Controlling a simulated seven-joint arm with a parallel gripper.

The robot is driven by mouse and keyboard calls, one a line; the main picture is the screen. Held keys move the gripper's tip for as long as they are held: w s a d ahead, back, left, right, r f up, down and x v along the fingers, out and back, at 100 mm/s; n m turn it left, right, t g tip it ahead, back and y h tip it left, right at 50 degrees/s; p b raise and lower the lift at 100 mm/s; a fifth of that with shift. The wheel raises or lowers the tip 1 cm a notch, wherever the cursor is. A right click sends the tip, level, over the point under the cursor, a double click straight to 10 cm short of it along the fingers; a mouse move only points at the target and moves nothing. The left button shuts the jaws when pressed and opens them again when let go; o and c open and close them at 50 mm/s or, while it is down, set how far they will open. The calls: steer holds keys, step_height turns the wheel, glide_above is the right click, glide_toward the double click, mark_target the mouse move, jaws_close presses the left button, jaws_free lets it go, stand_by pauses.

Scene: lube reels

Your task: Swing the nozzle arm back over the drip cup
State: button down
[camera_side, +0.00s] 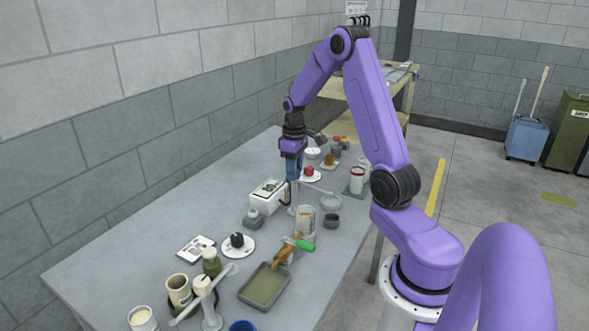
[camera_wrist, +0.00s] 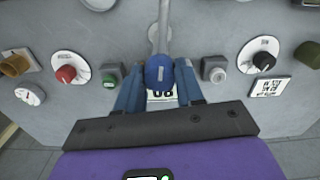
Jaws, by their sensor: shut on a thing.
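My gripper (camera_side: 293,178) points down over the middle of the table. In the wrist view its two blue fingers are closed around a round blue knob (camera_wrist: 159,70). A grey nozzle arm (camera_wrist: 163,32) runs from that knob toward the top of the picture. In the side view a thin pale nozzle arm (camera_side: 317,188) reaches right from below the fingers. A grey round dish (camera_side: 331,203) lies by its right end, and a small dark cup (camera_side: 331,221) stands in front of that dish. I cannot tell which one is the drip cup. The fingers hide the knob in the side view.
A white box (camera_side: 267,193) and a clear jar (camera_side: 305,219) stand close to my gripper. A second post with a pale arm (camera_side: 206,292), a tray (camera_side: 264,287) and several cups fill the near table. A red knob (camera_wrist: 66,74) and black knob (camera_wrist: 263,60) flank the fingers.

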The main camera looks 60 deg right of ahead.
steer(key=shift+n, duration=0.7)
steer(key=c, duration=0.7)
jaws_free()
step_height(320, 180, up, 18)
steer(key=shift+f, duration=0.25)
steer(key=shift+a, duration=0.1)
